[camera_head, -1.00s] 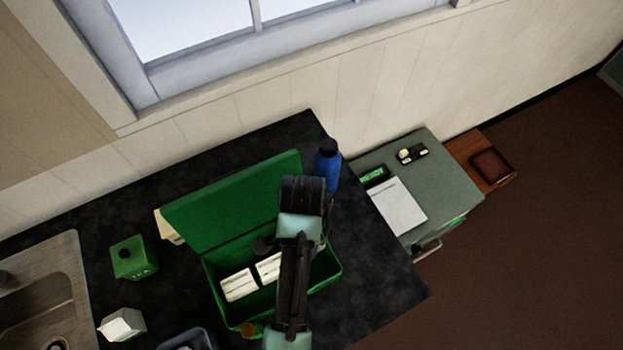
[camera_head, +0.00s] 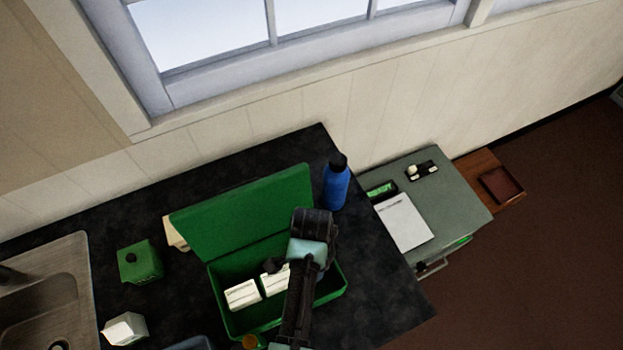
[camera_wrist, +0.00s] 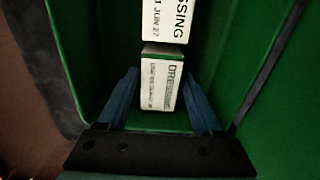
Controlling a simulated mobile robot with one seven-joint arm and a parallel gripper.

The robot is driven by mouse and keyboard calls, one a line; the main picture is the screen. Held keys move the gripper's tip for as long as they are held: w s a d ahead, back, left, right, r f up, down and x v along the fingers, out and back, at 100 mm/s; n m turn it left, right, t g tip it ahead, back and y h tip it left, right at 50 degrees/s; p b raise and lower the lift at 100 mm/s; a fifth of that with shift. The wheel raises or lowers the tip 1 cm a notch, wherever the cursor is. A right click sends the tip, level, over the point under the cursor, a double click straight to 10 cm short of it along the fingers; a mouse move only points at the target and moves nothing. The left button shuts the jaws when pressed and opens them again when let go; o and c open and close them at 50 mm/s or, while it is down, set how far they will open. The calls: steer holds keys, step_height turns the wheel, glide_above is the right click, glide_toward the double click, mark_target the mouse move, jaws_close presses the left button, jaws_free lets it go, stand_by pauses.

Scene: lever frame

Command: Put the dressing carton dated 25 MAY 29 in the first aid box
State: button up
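The open green first aid box (camera_head: 335,292) stands on the dark counter with its lid (camera_head: 240,213) raised. Two white cartons sit inside, a left one (camera_head: 242,294) and a right one (camera_head: 274,281). In the wrist view the farther carton (camera_wrist: 166,20) reads "SSING" and "1 JUN 27". The nearer carton (camera_wrist: 161,85) reads "DRESSING"; its smaller line is too blurred to read. My gripper (camera_wrist: 162,78) points into the box, its blue fingers apart on either side of the nearer carton, with gaps showing. In the head view my arm hides the box's right part.
A blue bottle (camera_head: 336,184) stands behind the box's right end. A green container (camera_head: 139,263) and a white block-like item (camera_head: 125,329) stand left, near the sink (camera_head: 45,290). A grey-green cabinet (camera_head: 445,205) with papers stands right of the counter.

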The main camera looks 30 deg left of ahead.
steer(key=shift+o, duration=0.7)
